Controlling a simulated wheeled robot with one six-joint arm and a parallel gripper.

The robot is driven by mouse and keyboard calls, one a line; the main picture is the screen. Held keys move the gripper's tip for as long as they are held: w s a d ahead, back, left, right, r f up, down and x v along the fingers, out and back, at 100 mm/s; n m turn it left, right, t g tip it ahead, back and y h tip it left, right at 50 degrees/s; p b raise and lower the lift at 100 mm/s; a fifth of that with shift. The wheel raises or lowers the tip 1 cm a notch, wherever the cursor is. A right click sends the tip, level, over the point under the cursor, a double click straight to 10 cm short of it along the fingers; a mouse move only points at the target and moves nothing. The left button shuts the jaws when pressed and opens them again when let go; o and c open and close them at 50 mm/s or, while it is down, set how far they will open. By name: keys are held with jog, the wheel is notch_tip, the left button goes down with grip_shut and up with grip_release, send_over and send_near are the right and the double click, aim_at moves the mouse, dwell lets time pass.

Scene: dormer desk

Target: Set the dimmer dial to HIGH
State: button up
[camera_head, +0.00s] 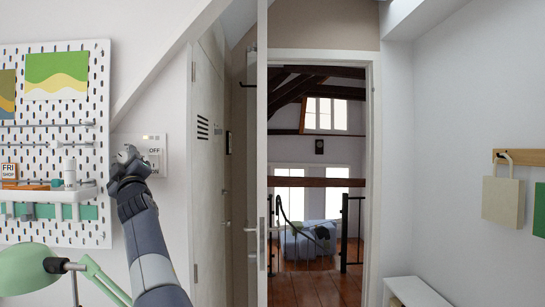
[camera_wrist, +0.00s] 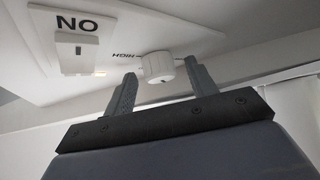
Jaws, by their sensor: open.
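The dimmer dial (camera_wrist: 157,67) is a small white round knob on a pale wall panel (camera_wrist: 175,20). In the wrist view a HIGH label (camera_wrist: 124,56) reads upside down beside it, with a short dark line between label and knob. My gripper (camera_wrist: 160,70) is open, one finger on each side of the dial; I cannot tell whether either finger touches it. I cannot tell the dial's setting. In the head view my gripper (camera_head: 128,160) is at the panel (camera_head: 151,142) and largely hides the dial.
A white rocker switch (camera_wrist: 80,48) marked ON sits beside the dial. A doorway opens to the right.

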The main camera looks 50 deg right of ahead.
jog(key=shift+s+d+r+n+g+y+p, duration=0.2)
jog(key=shift+n+y+p, duration=0.35)
jog(key=shift+p, duration=0.8)
jog(key=shift+w+a+r+n+g+y+p, duration=0.25)
jog(key=shift+n+p, duration=0.4)
jog(key=shift+p, duration=0.75)
jog(key=shift+s+d+r+n+g+y+p, duration=0.2)
jog(key=shift+n+y+p, duration=0.35)
jog(key=shift+p, duration=0.8)
jog(key=n+g+y+p, duration=0.1)
jog(key=n+g+p, duration=0.1)
jog(key=p, duration=0.7)
jog(key=shift+n+g, duration=0.25)
jog(key=shift+n, duration=0.4)
